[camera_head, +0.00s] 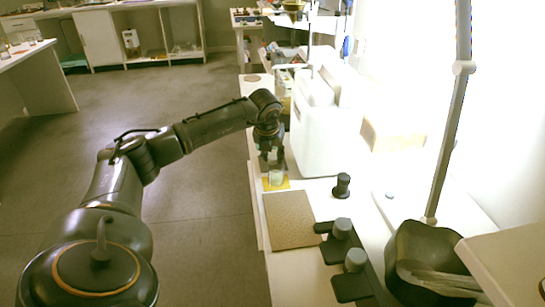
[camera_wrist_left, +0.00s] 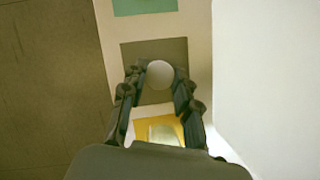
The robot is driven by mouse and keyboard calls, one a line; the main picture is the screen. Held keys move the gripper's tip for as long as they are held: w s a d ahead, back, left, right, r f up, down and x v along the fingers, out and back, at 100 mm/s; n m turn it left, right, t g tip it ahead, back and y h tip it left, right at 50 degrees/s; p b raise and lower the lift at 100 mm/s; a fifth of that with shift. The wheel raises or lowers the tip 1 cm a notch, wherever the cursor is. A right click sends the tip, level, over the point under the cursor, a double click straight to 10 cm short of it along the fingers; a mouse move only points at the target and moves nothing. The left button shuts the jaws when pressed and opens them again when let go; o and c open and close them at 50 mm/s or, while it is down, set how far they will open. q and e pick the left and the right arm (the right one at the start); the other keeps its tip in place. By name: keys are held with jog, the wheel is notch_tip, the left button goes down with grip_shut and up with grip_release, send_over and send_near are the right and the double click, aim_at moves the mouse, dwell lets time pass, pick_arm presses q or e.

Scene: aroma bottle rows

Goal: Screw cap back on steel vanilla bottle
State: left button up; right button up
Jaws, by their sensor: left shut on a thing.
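My left gripper (camera_head: 270,154) is above the far part of the white bench, over a yellow mat. In the left wrist view, its fingertips (camera_wrist_left: 160,82) are closed on the sides of a round grey piece (camera_wrist_left: 160,73) that looks like a cap. A pale grey, bottle-like container (camera_head: 276,177) stands on the yellow mat (camera_head: 267,185), just below the gripper in the head view. In the left wrist view it shows partly (camera_wrist_left: 163,133), near the gripper body. The round piece appears apart from it. Its opening and thread cannot be made out. My right gripper is not in view.
A white machine (camera_head: 320,130) stands close to the right of the gripper. A speckled brown board (camera_head: 292,220) lies nearer. A small black bottle (camera_head: 342,185), grey-topped pieces (camera_head: 355,260) on black holders and a dark bin (camera_head: 405,245) stand to the right. Floor is open at left.

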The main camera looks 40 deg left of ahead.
pick_arm(q)
jog(key=shift+r, duration=0.55)
jog(key=s+d+r, duration=0.2)
jog(key=s+r, duration=0.9)
jog(key=s, duration=0.2)
jog(key=shift+s+r, duration=0.25)
jog(key=shift+s, duration=0.15)
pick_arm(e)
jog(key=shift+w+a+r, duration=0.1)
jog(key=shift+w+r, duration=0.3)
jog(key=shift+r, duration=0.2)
pick_arm(q)
jog(key=shift+d, duration=0.15)
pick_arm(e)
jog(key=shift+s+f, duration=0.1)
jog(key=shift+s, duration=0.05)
